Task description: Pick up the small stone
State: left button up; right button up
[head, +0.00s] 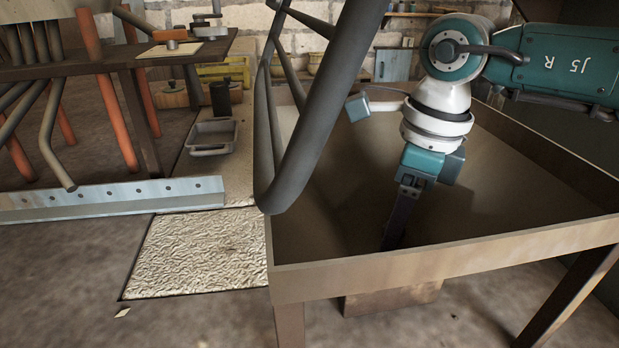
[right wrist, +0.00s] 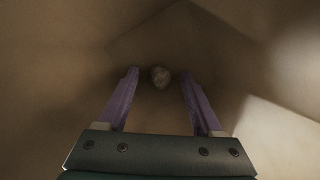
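The small stone (right wrist: 160,77) is a greyish-brown rounded lump on the bottom of the bin, seen in the right wrist view. It lies just beyond and between the fingertips. My right gripper (head: 391,246) points down into the bin in the head view, and the stone does not show there. In the right wrist view the purple fingers of the right gripper (right wrist: 159,73) are apart with nothing held between them. My left gripper does not show in either view.
The wooden bin (head: 440,252) on legs has raised walls around my right gripper. A dark curved tube (head: 320,110) crosses in front of its left side. A grey tray (head: 211,137), a workbench (head: 100,62) and a steel beam (head: 110,196) are at the left.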

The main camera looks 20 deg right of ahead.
grip_shut()
dwell(0.3)
jog(key=shift+r, duration=0.1)
